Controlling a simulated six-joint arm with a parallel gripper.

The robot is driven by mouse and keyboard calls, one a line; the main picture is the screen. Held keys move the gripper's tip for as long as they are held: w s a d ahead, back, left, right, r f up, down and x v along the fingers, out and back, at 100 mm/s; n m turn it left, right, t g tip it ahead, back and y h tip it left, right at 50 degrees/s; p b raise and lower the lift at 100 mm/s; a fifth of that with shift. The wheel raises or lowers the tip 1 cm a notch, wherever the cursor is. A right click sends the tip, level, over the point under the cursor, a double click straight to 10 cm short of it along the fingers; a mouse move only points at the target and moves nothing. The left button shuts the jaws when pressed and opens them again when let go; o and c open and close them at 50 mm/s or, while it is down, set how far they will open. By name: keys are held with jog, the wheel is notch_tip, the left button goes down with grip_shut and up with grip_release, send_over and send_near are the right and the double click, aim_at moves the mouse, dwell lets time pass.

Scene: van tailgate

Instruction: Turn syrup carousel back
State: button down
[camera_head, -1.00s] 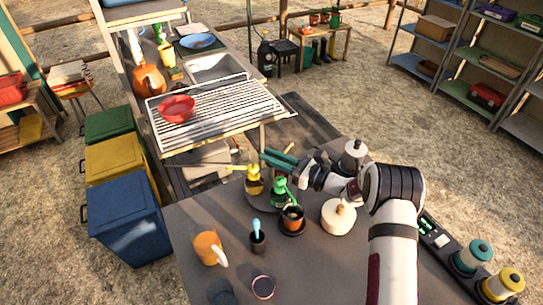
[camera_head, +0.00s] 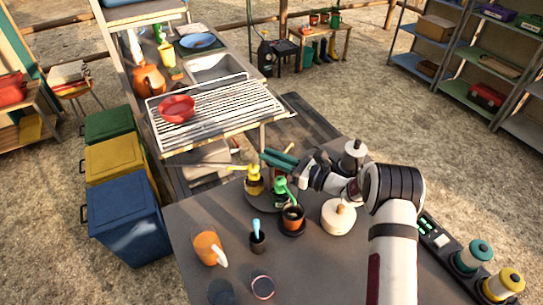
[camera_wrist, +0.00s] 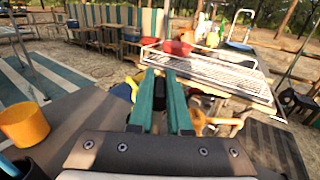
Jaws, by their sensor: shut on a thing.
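The syrup carousel (camera_head: 256,203) is a grey round turntable at the far edge of the grey table. A yellow pump bottle (camera_head: 254,183) and a green pump bottle (camera_head: 281,190) stand upright on it. My gripper (camera_head: 266,157) has teal fingers and is at the carousel's far side, just right of the yellow bottle's top. In the wrist view my gripper (camera_wrist: 165,75) has its fingers close together. What lies between the fingertips is too small to make out. The carousel's right part is hidden by the green bottle and my arm.
A sink counter with a drying rack (camera_head: 225,115) stands beyond.

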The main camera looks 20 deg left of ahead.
dwell(0.3)
jog(key=n+g, duration=0.2)
jog(key=shift+g+y, duration=0.3)
jog(key=shift+g, duration=0.1)
jog(key=shift+n+g, duration=1.3)
jog(key=shift+g, duration=0.9)
jog(key=c, duration=0.9)
grip_release()
jog(key=shift+o, duration=0.2)
jog(key=w+d, duration=0.1)
jog(key=d, duration=1.1)
jog(key=shift+w, duration=0.35)
